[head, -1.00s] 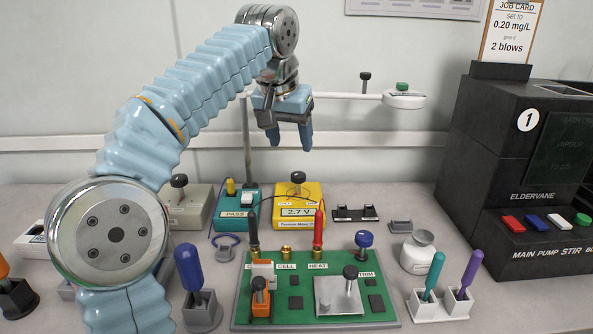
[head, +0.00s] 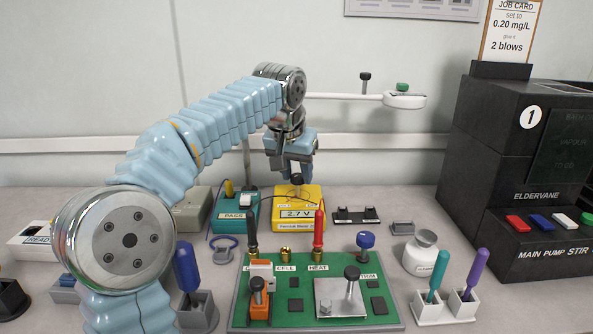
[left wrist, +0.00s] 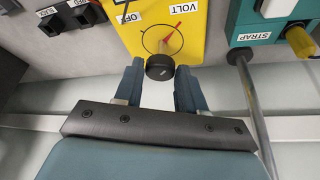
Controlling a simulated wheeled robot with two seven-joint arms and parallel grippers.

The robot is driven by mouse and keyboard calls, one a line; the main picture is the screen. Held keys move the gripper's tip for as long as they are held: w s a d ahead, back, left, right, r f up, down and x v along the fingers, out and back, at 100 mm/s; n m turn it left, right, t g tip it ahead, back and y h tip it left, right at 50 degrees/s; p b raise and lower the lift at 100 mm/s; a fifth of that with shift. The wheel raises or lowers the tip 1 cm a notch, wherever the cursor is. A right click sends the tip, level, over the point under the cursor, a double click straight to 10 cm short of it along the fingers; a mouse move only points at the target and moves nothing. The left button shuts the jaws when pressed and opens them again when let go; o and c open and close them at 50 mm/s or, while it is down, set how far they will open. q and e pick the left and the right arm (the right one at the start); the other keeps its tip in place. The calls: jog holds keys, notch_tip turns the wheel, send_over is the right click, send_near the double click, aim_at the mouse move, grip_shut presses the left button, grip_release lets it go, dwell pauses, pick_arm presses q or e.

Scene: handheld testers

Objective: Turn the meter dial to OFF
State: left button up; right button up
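The yellow meter (head: 312,221) stands on the bench and its display reads 2.7 V. Its black dial knob (head: 297,180) sticks up under my left gripper (head: 296,172). In the left wrist view the knob (left wrist: 160,68) lies between the two blue fingertips of my left gripper (left wrist: 160,78). The fingers are apart, one on each side of the knob, and I see no clear grip on it. A red pointer (left wrist: 174,31) slants towards the VOLT label (left wrist: 174,8). The OFF label (left wrist: 129,17) is left of it. My right gripper is not in view.
A teal PASS tester (head: 234,215) stands just left of the meter. A green board (head: 300,290) with red and black probes is in front. A post and horizontal arm (head: 345,96) stand behind. A dark machine (head: 530,170) fills the right.

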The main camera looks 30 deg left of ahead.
pick_arm(q)
jog(key=c, duration=0.6)
jog(key=shift+n+p, duration=0.3)
jog(key=shift+n, duration=0.1)
jog(key=n, duration=0.1)
jog(key=n+y+p, duration=0.1)
jog(key=shift+d+r+n, duration=0.15)
jog(key=shift+d+n, duration=0.05)
jog(key=shift+n, duration=0.2)
jog(key=n+p, duration=0.1)
jog(key=n, duration=0.1)
jog(key=n+g+y+p, duration=0.1)
jog(key=n, duration=0.1)
jog(key=n+g+y+p, duration=0.1)
jog(key=n, duration=0.1)
jog(key=shift+w+d, duration=0.15)
jog(key=shift+w, duration=0.1)
jog(key=n+g+p, duration=0.1)
jog(key=n, duration=0.3)
jog(key=shift+w+y, duration=0.1)
jog(key=shift+y, duration=0.3)
jog(key=n+g, duration=0.2)
jog(key=n, duration=0.2)
jog(key=shift+w+p, duration=0.15)
jog(key=shift+p, duration=0.15)
jog(key=shift+n, duration=0.3)
